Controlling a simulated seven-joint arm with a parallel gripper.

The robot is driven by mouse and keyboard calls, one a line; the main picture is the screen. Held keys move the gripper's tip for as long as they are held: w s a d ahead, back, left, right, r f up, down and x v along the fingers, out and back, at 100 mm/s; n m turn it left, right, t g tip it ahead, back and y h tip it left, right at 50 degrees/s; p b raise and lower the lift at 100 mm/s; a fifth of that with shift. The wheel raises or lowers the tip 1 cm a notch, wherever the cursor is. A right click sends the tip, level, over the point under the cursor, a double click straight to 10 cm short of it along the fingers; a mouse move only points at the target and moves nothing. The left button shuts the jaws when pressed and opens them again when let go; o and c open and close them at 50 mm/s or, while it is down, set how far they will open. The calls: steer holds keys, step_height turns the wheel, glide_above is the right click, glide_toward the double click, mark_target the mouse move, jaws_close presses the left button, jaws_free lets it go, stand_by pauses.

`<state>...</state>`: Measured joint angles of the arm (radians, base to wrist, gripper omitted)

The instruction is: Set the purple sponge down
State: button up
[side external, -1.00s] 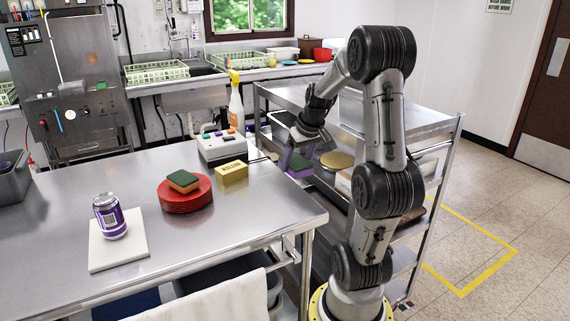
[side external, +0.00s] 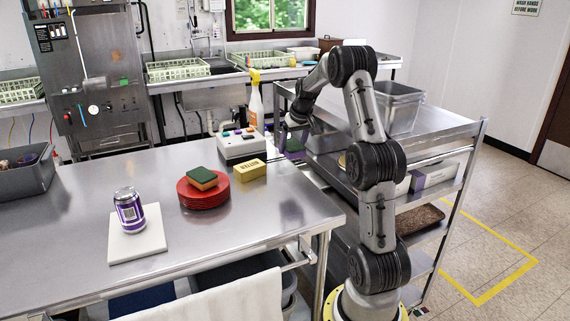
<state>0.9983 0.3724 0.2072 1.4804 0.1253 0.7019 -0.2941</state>
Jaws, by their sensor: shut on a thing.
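The purple sponge (side external: 294,154), small in view with a dark green top, is between the fingers of my gripper (side external: 292,142). My gripper is shut on it, near the right end of the steel table (side external: 105,185), by the gap to the steel cart. The fingers partly cover the sponge, and I cannot tell whether its underside touches anything.
A yellow block (side external: 250,170), a white device with buttons (side external: 240,146) and a spray bottle (side external: 255,105) stand left of my gripper. A purple can (side external: 130,211) stands on a white board (side external: 137,245). The cart (side external: 430,128) is at right. The table's left middle is clear.

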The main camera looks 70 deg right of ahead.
glide_toward(283, 168)
steer(key=shift+w+d+f, duration=0.5)
steer(key=shift+d+f, duration=0.05)
steer(key=shift+f, duration=0.05)
steer(key=shift+w+d+f, duration=0.3)
steer(key=shift+d+f, duration=0.1)
steer(key=shift+f, duration=0.15)
steer(key=shift+d+f, duration=0.1)
steer(key=shift+f, duration=1.55)
steer(key=shift+f, duration=0.15)
steer(key=o, duration=1.3)
